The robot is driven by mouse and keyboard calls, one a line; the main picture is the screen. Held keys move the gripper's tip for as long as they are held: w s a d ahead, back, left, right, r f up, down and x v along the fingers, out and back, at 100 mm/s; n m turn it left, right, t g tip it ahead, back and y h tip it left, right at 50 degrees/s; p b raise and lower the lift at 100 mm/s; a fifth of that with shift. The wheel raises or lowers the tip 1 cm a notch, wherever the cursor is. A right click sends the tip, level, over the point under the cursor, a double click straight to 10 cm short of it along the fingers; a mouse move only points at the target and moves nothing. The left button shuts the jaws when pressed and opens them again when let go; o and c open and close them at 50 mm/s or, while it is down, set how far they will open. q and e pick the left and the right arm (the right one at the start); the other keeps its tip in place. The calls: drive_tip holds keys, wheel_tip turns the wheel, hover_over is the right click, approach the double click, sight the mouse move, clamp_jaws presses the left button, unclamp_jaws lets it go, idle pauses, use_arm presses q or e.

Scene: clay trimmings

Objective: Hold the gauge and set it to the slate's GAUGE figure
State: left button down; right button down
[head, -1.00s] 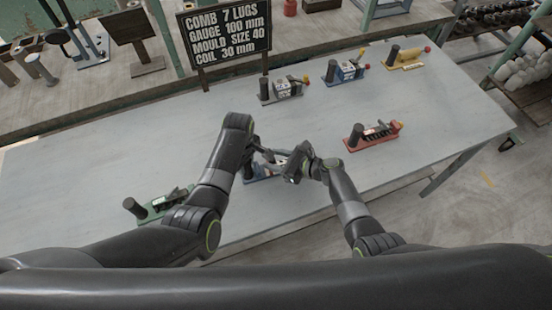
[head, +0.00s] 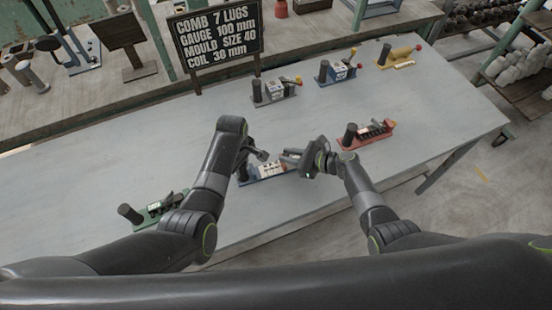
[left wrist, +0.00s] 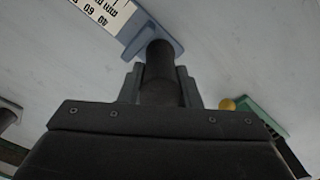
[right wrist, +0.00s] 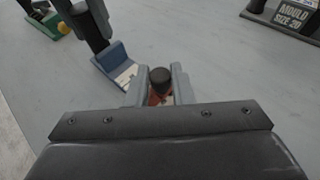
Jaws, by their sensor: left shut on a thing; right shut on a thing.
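The gauge (head: 265,179) is a blue base with a white scale, lying on the grey table. Its base and printed scale show in the left wrist view (left wrist: 108,14), and its blue end shows in the right wrist view (right wrist: 118,60). My left gripper (head: 247,166) is shut on the gauge's dark upright post (left wrist: 159,65). My right gripper (head: 286,158) is shut on a dark-topped, reddish knob (right wrist: 160,78) at the gauge's right end. The slate (head: 218,38) reads GAUGE 100 mm. The current setting is too small to read.
A green device (head: 155,208) lies left, a red one (head: 368,136) right. Grey (head: 275,92), dark blue (head: 338,74) and yellow (head: 400,58) devices stand along the back. Bare table surrounds the gauge.

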drive_tip(key=shift+w+d, duration=0.1)
drive_tip(key=shift+d, duration=0.4)
drive_tip(key=shift+a, duration=0.1)
drive_tip(key=c, duration=1.3)
unclamp_jaws()
drive_tip(key=shift+o, duration=0.2)
drive_tip(key=v, duration=1.2)
use_arm(q)
drive_tip(key=c, duration=1)
unclamp_jaws()
